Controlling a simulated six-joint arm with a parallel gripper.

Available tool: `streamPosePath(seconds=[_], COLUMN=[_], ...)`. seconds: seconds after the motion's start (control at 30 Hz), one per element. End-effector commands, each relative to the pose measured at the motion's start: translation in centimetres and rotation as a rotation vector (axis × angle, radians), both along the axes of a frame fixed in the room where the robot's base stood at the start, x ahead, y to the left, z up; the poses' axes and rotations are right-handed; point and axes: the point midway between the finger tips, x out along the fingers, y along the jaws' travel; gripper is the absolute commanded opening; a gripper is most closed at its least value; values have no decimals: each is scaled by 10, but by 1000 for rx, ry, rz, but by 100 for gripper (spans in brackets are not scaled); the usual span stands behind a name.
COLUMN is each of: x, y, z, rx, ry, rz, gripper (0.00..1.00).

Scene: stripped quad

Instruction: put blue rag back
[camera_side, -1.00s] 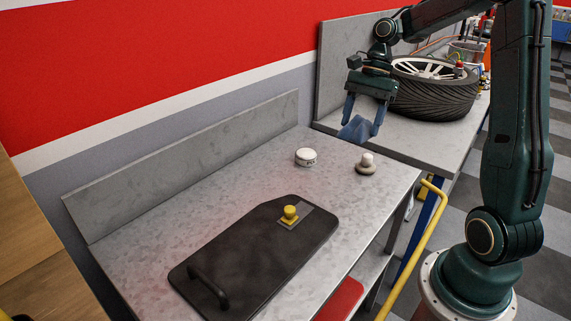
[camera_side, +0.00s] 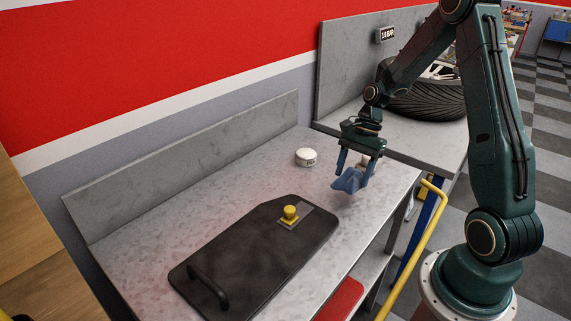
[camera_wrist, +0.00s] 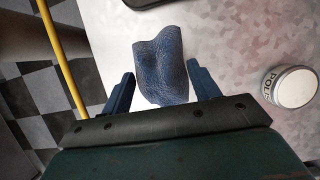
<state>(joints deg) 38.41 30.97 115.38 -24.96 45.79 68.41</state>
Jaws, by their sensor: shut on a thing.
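The blue rag (camera_side: 350,181) hangs crumpled between the fingers of my gripper (camera_side: 357,170), which is shut on it. It is held over the right part of the metal bench (camera_side: 240,185). In the wrist view the rag (camera_wrist: 161,68) shows as a folded, textured blue cloth in front of the two blue fingers of my gripper (camera_wrist: 160,88). Whether the rag's lower edge touches the bench is hard to tell; it seems to hang a little above it.
A white polish tin (camera_side: 306,157) stands left of the rag; it also shows in the wrist view (camera_wrist: 291,87). A black board (camera_side: 255,255) with a yellow knob (camera_side: 290,214) lies in front. A yellow rail (camera_side: 418,235) runs along the right.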

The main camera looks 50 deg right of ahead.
Motion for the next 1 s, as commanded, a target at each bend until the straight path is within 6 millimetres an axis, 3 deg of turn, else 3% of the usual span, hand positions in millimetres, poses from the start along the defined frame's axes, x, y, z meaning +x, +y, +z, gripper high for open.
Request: streamPosePath(seconds=[0.33,0.7,1.0], x=[0,0,0], y=[0,0,0], z=[-9,-45,-47], rx=[0,1,-1], ry=[1,2,0], rz=[0,0,0], gripper=[40,40,39])
